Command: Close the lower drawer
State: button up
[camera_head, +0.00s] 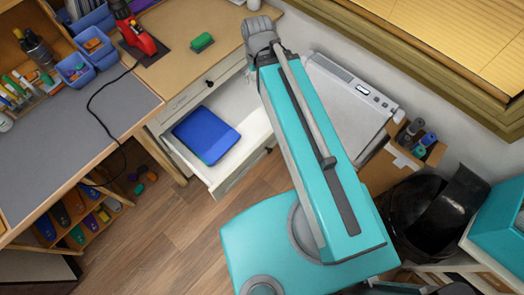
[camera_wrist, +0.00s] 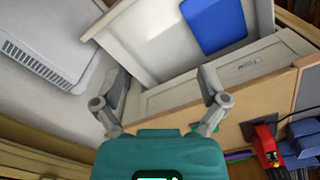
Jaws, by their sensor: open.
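The lower drawer (camera_head: 250,112) is pulled out from the wooden desk, its white inside showing. A flat blue object (camera_head: 206,135) lies in it. The closed upper drawer front (camera_head: 196,98) with a dark knob is above it. In the wrist view the open drawer (camera_wrist: 150,35) and the blue object (camera_wrist: 213,24) lie beyond the fingers, with the closed drawer front (camera_wrist: 205,82) nearer. My gripper (camera_wrist: 163,78) is open and empty, its fingers wide apart over the drawer area. Contact cannot be told.
A light grey machine (camera_head: 345,100) stands right of the drawer, close to my arm. A cardboard box with bottles (camera_head: 415,140) and a black bin (camera_head: 432,215) are further right. The desk top holds a red tool (camera_head: 137,38) and a green block (camera_head: 201,42).

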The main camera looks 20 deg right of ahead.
jog(key=shift+f, duration=0.1)
jog(key=shift+c, duration=1)
notch_tip(320, 180, down, 2)
jog(key=shift+f+b, duration=0.15)
jog(key=shift+b, duration=1.1)
jog(key=c, duration=0.9)
grip_shut()
